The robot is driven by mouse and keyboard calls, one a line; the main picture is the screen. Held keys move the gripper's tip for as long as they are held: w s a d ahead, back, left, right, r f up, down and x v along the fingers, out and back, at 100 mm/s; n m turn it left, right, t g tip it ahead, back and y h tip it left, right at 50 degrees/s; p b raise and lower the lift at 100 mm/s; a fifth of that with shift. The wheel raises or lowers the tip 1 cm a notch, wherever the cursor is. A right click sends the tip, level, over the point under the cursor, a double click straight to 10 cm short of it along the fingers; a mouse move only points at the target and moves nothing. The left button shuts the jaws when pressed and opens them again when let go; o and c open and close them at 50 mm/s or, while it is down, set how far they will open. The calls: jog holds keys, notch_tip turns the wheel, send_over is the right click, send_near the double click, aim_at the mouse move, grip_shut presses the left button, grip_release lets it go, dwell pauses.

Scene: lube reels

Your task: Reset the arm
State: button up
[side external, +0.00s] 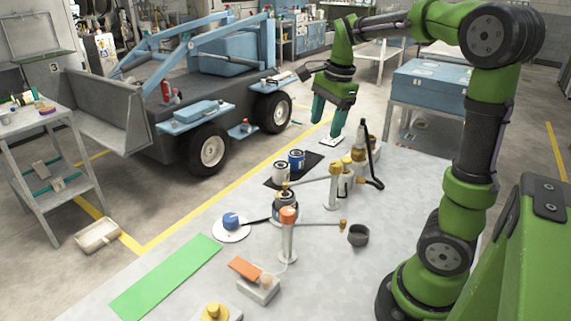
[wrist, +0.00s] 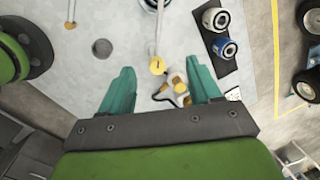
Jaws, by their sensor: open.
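My green arm holds my gripper (side external: 329,118) above the far part of the grey worktable (side external: 190,262), fingers pointing down. The two teal fingers are apart and nothing is between them; the gripper is open. In the wrist view my gripper (wrist: 162,85) also shows spread fingers, with a yellow-topped part (wrist: 158,65) on the table below and beyond them. In the side view, a group of yellow-topped cylinders (side external: 335,173) stands on the table below and to the right of my gripper.
Two canisters, one white (side external: 281,172) and one blue (side external: 296,160), stand on a black mat. An orange-topped post (side external: 288,235), a dark cup (side external: 358,236) and a flat green strip (side external: 167,276) are nearer. A grey vehicle (side external: 190,95) stands beyond the table.

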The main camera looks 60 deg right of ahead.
jog(key=s+a+n+t+y, duration=0.1)
jog(key=s+a+n, duration=0.3)
jog(key=a+n, duration=0.5)
jog(key=s+a+f+n+t, duration=0.1)
jog(key=s+a+n+t, duration=0.3)
jog(key=a+n, duration=0.5)
jog(key=shift+a+y, duration=0.4)
jog(key=shift+a, duration=0.6)
jog(key=shift+s, duration=0.1)
